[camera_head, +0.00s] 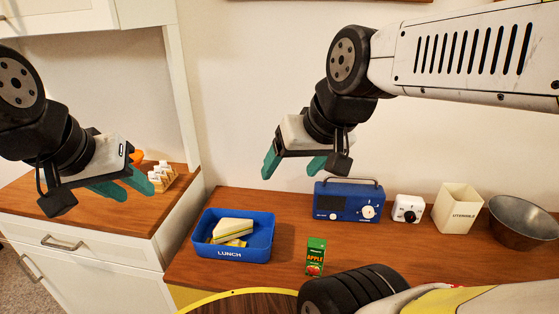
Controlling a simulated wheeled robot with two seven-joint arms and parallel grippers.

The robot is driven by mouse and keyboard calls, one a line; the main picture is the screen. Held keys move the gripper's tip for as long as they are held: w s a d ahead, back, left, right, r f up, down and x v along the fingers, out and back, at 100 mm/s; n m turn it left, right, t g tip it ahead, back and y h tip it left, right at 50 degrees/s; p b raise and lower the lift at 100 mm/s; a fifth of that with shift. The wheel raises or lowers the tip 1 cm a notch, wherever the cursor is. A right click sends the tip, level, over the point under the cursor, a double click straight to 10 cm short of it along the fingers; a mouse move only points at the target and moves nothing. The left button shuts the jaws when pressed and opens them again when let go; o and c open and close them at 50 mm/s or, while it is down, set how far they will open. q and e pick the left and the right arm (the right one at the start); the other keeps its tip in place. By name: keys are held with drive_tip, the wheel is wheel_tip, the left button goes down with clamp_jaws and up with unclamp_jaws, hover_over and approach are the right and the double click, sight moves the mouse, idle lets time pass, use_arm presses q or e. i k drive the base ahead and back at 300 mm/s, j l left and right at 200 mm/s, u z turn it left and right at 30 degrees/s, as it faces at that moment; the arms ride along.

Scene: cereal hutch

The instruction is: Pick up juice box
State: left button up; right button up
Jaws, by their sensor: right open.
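The juice box (316,256) is a small green carton marked "APPLE" with a red apple picture. It stands upright on the wooden counter, to the right of the blue lunch box (243,254). My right gripper (294,166) is open and empty, high above the counter and up and left of the juice box. My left gripper (124,188) is further left, in front of the hutch; its teal fingers overlap in this view, so its opening is unclear. It is well away from the juice box.
The lunch box holds a sandwich (232,229). A blue radio (347,201), a white timer (408,208), a utensils holder (457,208) and a metal bowl (523,222) stand along the wall. A rack (161,177) stands on the hutch counter. A round wooden surface (245,303) is in front.

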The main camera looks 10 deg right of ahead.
sight(316, 250)
drive_tip(key=k, duration=0.35)
drive_tip(key=k+l+u, duration=0.25)
drive_tip(key=k+l, duration=0.4)
drive_tip(key=l+u, duration=0.2)
drive_tip(key=l, duration=0.85)
